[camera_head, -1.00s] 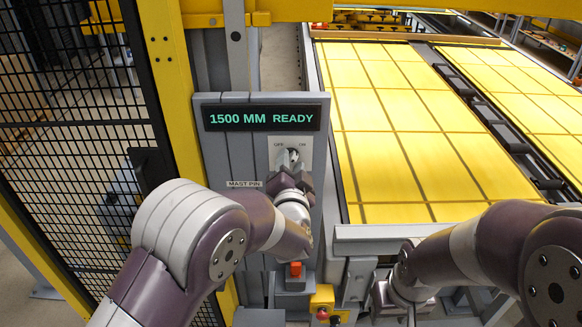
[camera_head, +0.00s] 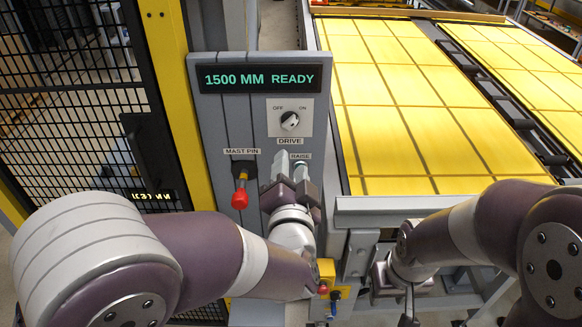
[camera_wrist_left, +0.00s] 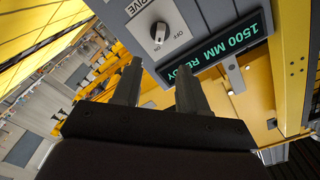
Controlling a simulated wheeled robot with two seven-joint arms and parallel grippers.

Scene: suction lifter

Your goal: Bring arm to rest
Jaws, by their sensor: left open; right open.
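My left gripper (camera_head: 290,172) is in front of the grey control panel (camera_head: 222,122), below the drive knob and beside the raise control. It is open and holds nothing; its two fingers (camera_wrist_left: 158,85) show apart in the left wrist view. The drive knob (camera_head: 290,120) is clear of the fingers and also shows in the left wrist view (camera_wrist_left: 158,33). My right gripper (camera_head: 408,300) is low at the right, pointing down by the frame of the yellow bed. Its fingertips are partly cut off by the lower edge.
The panel display (camera_head: 262,79) reads "1500 MM READY". A red-tipped mast pin handle (camera_head: 240,192) sticks out left of my left gripper. A raise control (camera_head: 300,168) is close to its fingers. A black mesh fence (camera_head: 75,100) stands left; the yellow panelled bed (camera_head: 410,110) lies right.

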